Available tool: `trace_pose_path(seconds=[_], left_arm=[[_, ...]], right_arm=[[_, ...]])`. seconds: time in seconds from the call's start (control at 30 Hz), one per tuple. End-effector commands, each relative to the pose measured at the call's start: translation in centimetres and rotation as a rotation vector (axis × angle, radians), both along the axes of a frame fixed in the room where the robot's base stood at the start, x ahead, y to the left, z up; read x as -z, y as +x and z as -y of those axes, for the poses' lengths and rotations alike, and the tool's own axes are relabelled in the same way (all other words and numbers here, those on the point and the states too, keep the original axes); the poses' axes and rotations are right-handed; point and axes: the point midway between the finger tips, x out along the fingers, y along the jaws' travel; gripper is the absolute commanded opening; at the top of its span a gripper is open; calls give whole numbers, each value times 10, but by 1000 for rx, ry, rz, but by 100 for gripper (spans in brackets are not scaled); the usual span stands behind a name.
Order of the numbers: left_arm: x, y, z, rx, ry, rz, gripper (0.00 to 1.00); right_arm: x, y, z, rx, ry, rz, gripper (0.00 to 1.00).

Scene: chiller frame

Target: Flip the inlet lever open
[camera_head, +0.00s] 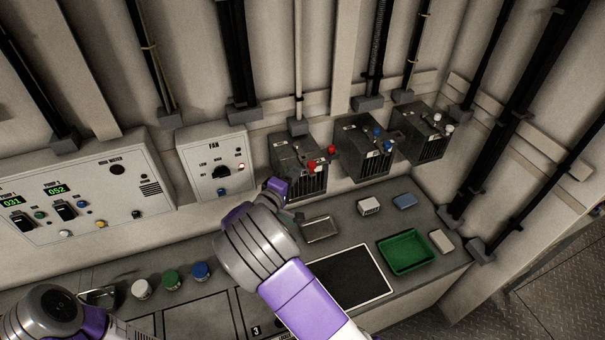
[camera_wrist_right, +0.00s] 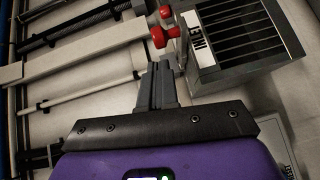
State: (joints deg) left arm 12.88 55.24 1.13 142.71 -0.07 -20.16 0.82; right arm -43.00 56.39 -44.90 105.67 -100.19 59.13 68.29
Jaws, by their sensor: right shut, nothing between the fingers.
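A dark finned box (camera_head: 287,150) on the back wall carries red-ended levers (camera_head: 331,150), and it also shows in the right wrist view (camera_wrist_right: 235,72). A white label (camera_wrist_right: 192,33) on it is only partly legible, so I cannot tell for sure which lever is the inlet one. In the wrist view, red lever ends (camera_wrist_right: 159,37) lie just beyond my right fingertips (camera_wrist_right: 157,70). My right gripper (camera_head: 277,185) is shut and empty, just below and left of the box. A small gap shows between fingertips and red ends.
Boxes with blue (camera_head: 377,132) and white (camera_head: 449,129) knobs stand to the right. A fan panel (camera_head: 197,143) is at left. The counter holds a green tray (camera_head: 384,242), a metal tray (camera_head: 322,238) and several small items. Pipes run up the wall.

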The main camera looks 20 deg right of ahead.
Motion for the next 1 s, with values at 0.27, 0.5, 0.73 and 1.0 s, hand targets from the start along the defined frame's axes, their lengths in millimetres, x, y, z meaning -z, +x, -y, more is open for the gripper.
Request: trace_pose_path(seconds=[0.27, 0.5, 0.73, 1.0], left_arm=[[14, 0, 0, 0, 0, 0, 43], [19, 0, 0, 0, 0, 0, 43], [19, 0, 0, 0, 0, 0, 43], [29, 0, 0, 0, 0, 0, 43]], right_arm=[[-5, -46, -46, -3, 1, 1, 0], [-10, -71, -66, -1, 1, 1, 0], [-10, -77, -71, 1, -1, -1, 0], [54, -96, -50, 71, 91, -177, 0]])
